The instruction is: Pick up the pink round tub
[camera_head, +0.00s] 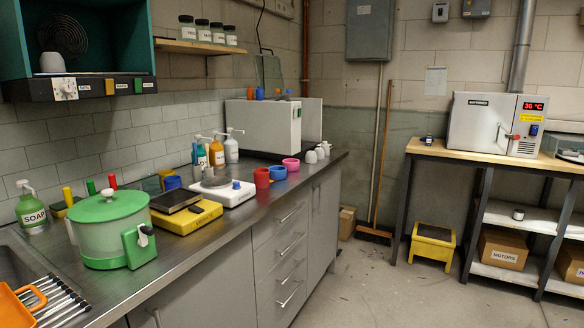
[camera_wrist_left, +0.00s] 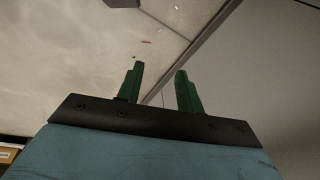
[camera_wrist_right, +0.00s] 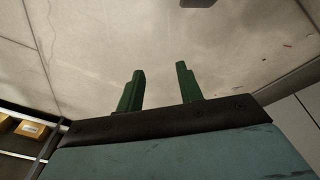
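The pink round tub (camera_head: 291,164) stands on the metal counter in the head view, towards its far end. It is small and sits just behind and to the right of a blue tub (camera_head: 278,173). A red mug (camera_head: 262,178) is to the left of the blue tub. Neither gripper shows in the head view. My left gripper (camera_wrist_left: 160,85) is open and empty in the left wrist view, above the floor beside a cabinet front. My right gripper (camera_wrist_right: 160,85) is open and empty in the right wrist view, also above the floor. Neither wrist view shows the tub.
White cups (camera_head: 315,155) stand right of the tub, near the counter's end. A white scale (camera_head: 226,190), pump bottles (camera_head: 216,154) and a green pot (camera_head: 108,232) stand further left. A white box (camera_head: 275,126) is behind. The floor (camera_head: 390,295) before the drawers is clear.

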